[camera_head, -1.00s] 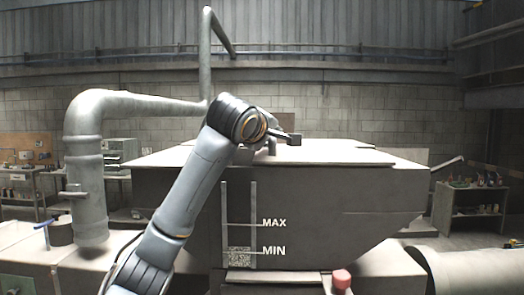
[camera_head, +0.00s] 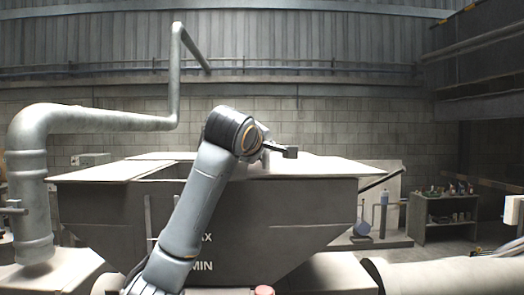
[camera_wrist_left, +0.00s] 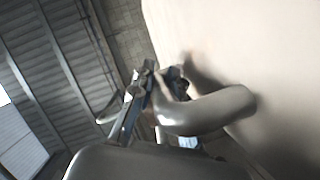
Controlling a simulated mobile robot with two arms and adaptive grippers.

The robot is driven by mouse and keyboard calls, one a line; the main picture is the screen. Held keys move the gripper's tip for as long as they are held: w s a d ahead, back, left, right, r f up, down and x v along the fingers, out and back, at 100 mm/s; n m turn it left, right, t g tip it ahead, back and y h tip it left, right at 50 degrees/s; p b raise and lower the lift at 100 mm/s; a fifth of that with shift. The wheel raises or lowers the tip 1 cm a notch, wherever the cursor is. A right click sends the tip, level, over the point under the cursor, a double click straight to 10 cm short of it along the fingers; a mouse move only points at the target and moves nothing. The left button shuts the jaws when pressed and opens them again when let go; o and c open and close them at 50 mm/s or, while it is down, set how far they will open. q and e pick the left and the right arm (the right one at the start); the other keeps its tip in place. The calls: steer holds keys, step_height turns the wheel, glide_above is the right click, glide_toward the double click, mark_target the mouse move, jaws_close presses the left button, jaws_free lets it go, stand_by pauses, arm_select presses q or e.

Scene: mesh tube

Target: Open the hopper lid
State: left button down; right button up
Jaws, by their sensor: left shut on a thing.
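The grey hopper (camera_head: 290,215) stands in front of me, with MAX and MIN marks partly behind my left arm. Its flat lid (camera_head: 320,167) lies over the right part of the top and reaches past the right edge. A dark gap shows between the lid and the fixed top panel (camera_head: 105,171) at left. My left gripper (camera_head: 268,151) is above the lid. In the left wrist view, its fingers (camera_wrist_left: 150,88) are shut on the curved metal lid handle (camera_wrist_left: 210,110), beside the pale lid surface (camera_wrist_left: 240,45). My right gripper is not in view.
A thick pipe (camera_head: 32,185) bends down at the left. A large horizontal cylinder (camera_head: 450,273) lies at the lower right. A red knob (camera_head: 264,290) shows at the bottom edge. A cluttered bench (camera_head: 445,212) stands at the right back.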

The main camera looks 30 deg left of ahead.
arm_select(q)
steer(key=c, duration=1.6)
jaws_free()
steer(key=shift+f, duration=0.15)
steer(key=shift+o, duration=0.2)
steer(key=shift+s, duration=0.1)
steer(key=v, duration=1.1)
steer(key=shift+s+r, duration=0.15)
steer(key=shift+r, duration=0.1)
steer(key=shift+s, duration=0.3)
